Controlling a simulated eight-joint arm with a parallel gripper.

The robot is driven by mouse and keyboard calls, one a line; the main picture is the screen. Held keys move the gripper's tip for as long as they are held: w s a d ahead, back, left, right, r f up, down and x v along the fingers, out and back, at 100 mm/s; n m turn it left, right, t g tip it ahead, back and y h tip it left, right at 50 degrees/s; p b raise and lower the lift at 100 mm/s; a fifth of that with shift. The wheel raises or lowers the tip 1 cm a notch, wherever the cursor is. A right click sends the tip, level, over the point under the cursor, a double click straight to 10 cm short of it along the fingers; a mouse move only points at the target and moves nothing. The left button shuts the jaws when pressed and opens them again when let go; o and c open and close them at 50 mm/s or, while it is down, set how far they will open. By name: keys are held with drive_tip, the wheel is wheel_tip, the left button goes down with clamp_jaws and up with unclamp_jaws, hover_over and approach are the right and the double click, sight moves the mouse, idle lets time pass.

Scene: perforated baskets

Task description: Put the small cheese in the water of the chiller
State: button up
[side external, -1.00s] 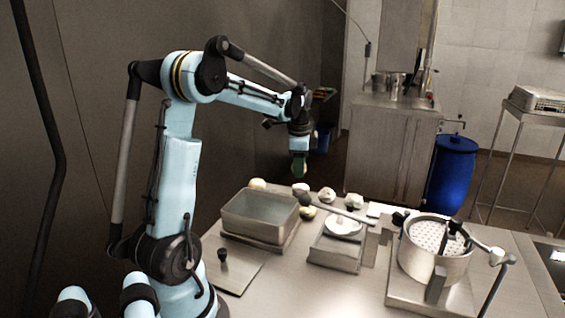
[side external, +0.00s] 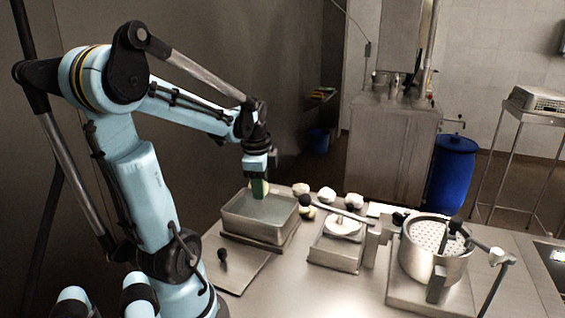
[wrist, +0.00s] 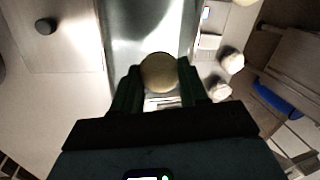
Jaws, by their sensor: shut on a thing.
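My gripper (side external: 259,190) is over the back of the rectangular metal chiller (side external: 262,235). In the wrist view my gripper (wrist: 158,85) is shut on a small round yellowish cheese (wrist: 158,70), held between its green fingers. In the side view the fingers mostly hide the held cheese. The chiller holds grey-blue water (side external: 262,212), and its basin also shows in the wrist view (wrist: 150,22), just beyond the cheese. The cheese appears to be above the water, but the exact gap cannot be told.
Several pale round pieces (side external: 327,194) lie behind and right of the chiller. A scale-like stand with a white dish (side external: 343,225) is right of it, then a steel pot with a perforated insert (side external: 435,262). A plate with a black knob (side external: 238,268) lies in front.

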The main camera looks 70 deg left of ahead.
drive_tip(key=shift+s+d+x, duration=0.15)
drive_tip(key=shift+d+x, duration=0.1)
drive_tip(key=shift+x, duration=0.95)
drive_tip(key=shift+s+d+x, duration=0.15)
drive_tip(key=shift+d+x, duration=0.05)
drive_tip(key=shift+x, duration=1)
drive_tip(key=shift+s+d+x, duration=0.15)
drive_tip(key=shift+d+x, duration=0.1)
drive_tip(key=shift+x, duration=0.95)
drive_tip(key=shift+x, duration=0.75)
drive_tip(key=o, duration=1.1)
drive_tip(key=shift+s+d, duration=0.15)
drive_tip(key=shift+w+a+r+v, duration=0.15)
drive_tip(key=shift+a+v, duration=0.1)
drive_tip(key=shift+v, duration=1.05)
drive_tip(key=shift+w+a+v, duration=0.15)
drive_tip(key=shift+a+v, duration=0.1)
drive_tip(key=shift+v, duration=1)
drive_tip(key=shift+w+a+r+v, duration=0.15)
drive_tip(key=shift+a+v, duration=0.1)
drive_tip(key=shift+v, duration=1.05)
drive_tip(key=shift+w+f, duration=0.1)
